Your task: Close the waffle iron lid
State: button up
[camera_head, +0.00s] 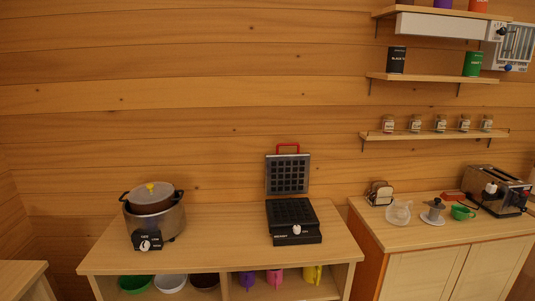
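The waffle iron (293,222) stands on the right part of a wooden counter, its black gridded lower plate facing up and a light knob on its front. Its lid (288,174) stands open and upright at the back, with the black grid facing me. A red handle (288,147) sits at the top of the lid. Nothing lies on the lower plate. My gripper is not in view.
A slow cooker (156,219) stands on the left of the same counter top (225,254); the middle between them is clear. Bowls and mugs sit on the shelf below. Wall shelves (432,79) hang above.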

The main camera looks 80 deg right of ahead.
aim_at(289, 173)
jog(key=z, duration=2.9)
